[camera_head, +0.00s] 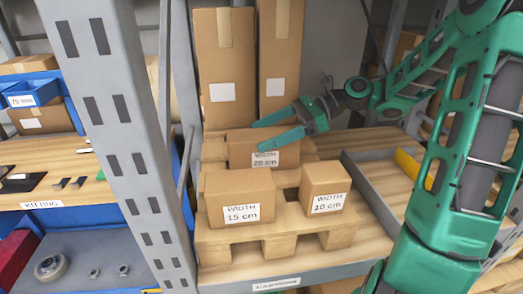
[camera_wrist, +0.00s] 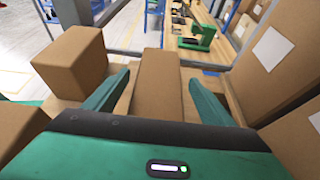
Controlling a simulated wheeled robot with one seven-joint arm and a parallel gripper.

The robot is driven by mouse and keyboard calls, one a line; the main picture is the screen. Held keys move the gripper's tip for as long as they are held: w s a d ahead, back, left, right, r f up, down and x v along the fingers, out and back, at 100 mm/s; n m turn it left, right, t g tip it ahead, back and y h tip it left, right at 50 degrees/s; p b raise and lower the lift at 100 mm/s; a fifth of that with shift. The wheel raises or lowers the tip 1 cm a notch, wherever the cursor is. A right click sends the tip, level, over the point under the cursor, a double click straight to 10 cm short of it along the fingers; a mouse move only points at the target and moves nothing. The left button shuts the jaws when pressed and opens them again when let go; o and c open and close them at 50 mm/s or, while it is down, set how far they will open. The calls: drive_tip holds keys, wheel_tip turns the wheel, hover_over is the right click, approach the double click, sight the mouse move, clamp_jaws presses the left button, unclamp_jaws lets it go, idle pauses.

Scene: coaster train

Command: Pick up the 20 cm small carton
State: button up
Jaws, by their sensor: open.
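The 20 cm carton (camera_head: 265,151) is a brown box with a white "WIDTH 20 cm" label. It sits on the pallet behind the 15 cm and 10 cm cartons. My green gripper (camera_head: 262,132) is open, with its fingers reaching left over the top of this carton. In the wrist view a brown carton (camera_wrist: 157,85), seemingly the 20 cm one, lies between the two spread fingers (camera_wrist: 155,95). I cannot tell whether the fingers touch it. My gripper partly hides its upper face in the head view.
The 15 cm carton (camera_head: 240,196) and the 10 cm carton (camera_head: 325,187) stand in front on the wooden pallet (camera_head: 245,243). Tall cartons (camera_head: 224,65) stand behind. A grey rack upright (camera_head: 118,120) is at left. A grey-walled tray (camera_head: 371,190) lies at right.

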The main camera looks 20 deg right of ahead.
drive_tip(key=shift+a+f, duration=0.2)
drive_tip(key=shift+a, duration=0.3)
drive_tip(key=shift+w, duration=0.1)
drive_tip(key=c, duration=1.7)
drive_tip(key=shift+r, duration=0.1)
